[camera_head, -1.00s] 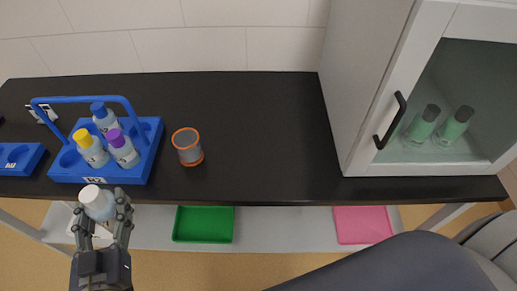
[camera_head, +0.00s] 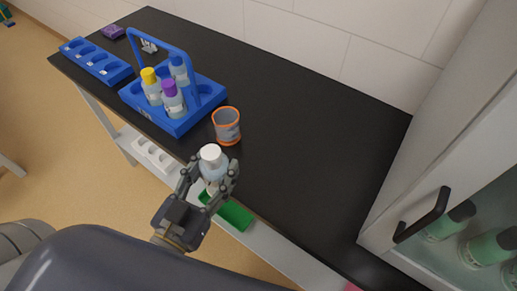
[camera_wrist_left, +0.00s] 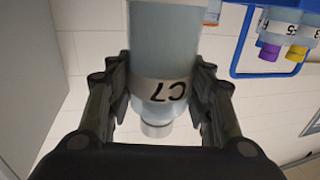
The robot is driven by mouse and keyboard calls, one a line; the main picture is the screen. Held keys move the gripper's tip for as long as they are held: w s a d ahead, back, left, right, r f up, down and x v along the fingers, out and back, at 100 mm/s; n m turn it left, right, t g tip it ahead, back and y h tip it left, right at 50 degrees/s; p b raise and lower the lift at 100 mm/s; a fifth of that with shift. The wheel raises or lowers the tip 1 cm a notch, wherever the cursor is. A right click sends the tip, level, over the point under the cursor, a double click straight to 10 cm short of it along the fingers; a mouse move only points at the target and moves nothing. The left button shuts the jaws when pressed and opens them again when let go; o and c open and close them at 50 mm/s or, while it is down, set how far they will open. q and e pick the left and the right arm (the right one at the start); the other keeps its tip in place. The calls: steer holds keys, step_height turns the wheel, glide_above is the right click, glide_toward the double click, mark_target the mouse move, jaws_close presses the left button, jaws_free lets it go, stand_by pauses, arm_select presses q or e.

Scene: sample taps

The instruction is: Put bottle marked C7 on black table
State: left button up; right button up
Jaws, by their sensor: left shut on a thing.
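The bottle marked C7 (camera_head: 213,165) is pale blue-grey with a white cap. In the left wrist view the bottle (camera_wrist_left: 162,95) shows its C7 label between the fingers. My left gripper (camera_head: 208,184) is shut on it and holds it at the front edge of the black table (camera_head: 290,130), with the cap up. Whether the bottle is over the tabletop or just in front of it is hard to tell. My right gripper is not in view.
An orange-rimmed cup (camera_head: 227,126) stands close behind the held bottle. A blue carrier (camera_head: 180,122) with several bottles is to its left, beside a blue rack (camera_head: 97,62). A glass-door cabinet (camera_head: 440,150) stands at right. The middle of the tabletop is clear.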

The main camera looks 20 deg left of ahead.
arm_select(q)
steer(key=w+d+f+b, duration=0.1)
steer(key=w, duration=0.2)
steer(key=w+d+f, duration=0.2)
steer(key=w, duration=0.2)
steer(key=w+d+f+b, duration=0.1)
steer(key=w, duration=0.3)
steer(key=shift+w+d+f+b, duration=0.2)
steer(key=shift+d+f+b, duration=0.1)
steer(key=shift+d, duration=0.1)
steer(key=shift+f, duration=0.1)
steer(key=o, duration=1.3)
steer(key=shift+f, duration=0.1)
steer(key=shift+c, duration=0.2)
